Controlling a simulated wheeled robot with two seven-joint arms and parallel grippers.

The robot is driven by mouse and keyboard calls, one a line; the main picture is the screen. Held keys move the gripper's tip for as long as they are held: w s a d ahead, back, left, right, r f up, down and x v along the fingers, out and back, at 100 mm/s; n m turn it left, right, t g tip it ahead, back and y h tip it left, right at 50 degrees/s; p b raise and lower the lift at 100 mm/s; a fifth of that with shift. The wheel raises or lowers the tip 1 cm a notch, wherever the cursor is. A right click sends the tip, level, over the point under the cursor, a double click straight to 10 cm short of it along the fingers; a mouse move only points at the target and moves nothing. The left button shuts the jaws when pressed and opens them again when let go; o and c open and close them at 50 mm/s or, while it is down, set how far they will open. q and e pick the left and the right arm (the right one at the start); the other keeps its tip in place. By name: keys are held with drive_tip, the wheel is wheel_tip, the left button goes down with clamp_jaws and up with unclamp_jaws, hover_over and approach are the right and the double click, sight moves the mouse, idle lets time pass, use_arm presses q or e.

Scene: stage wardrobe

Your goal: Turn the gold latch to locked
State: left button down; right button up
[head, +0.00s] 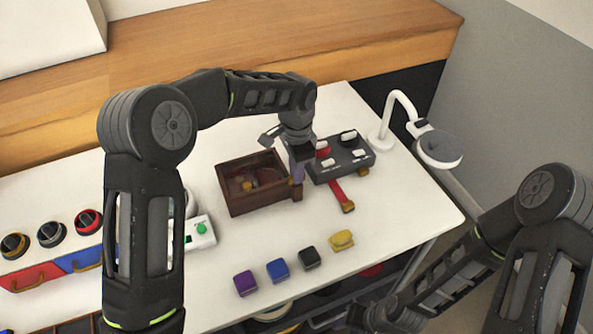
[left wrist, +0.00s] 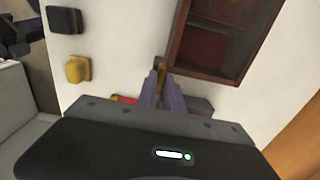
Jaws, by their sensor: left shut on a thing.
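The gold latch (left wrist: 160,64) is at the side of the brown wooden box (head: 225,190), between my left fingertips in the left wrist view. In the head view the gripper mostly hides it. My left gripper (head: 298,172), with purple fingers, points down at the box's right side and is shut on the latch. It also shows in the left wrist view (left wrist: 160,82). Whether the latch sits at locked cannot be read. My right gripper (head: 390,316) is low at the right, away from the box, its fingers unclear.
A dark grey panel (head: 345,168) with several knobs stands right of the box, near a red strip with a gold end (head: 341,197). Purple (head: 244,283), blue (head: 278,270), black (head: 309,258) and yellow (head: 341,240) blocks line the front. A white lamp (head: 388,118) stands at the back right.

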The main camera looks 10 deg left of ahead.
idle(0.3)
use_arm(q)
drive_tip(key=c, duration=1.5)
unclamp_jaws()
drive_tip(key=shift+r+b, duration=0.4)
drive_tip(key=shift+r, duration=3.5)
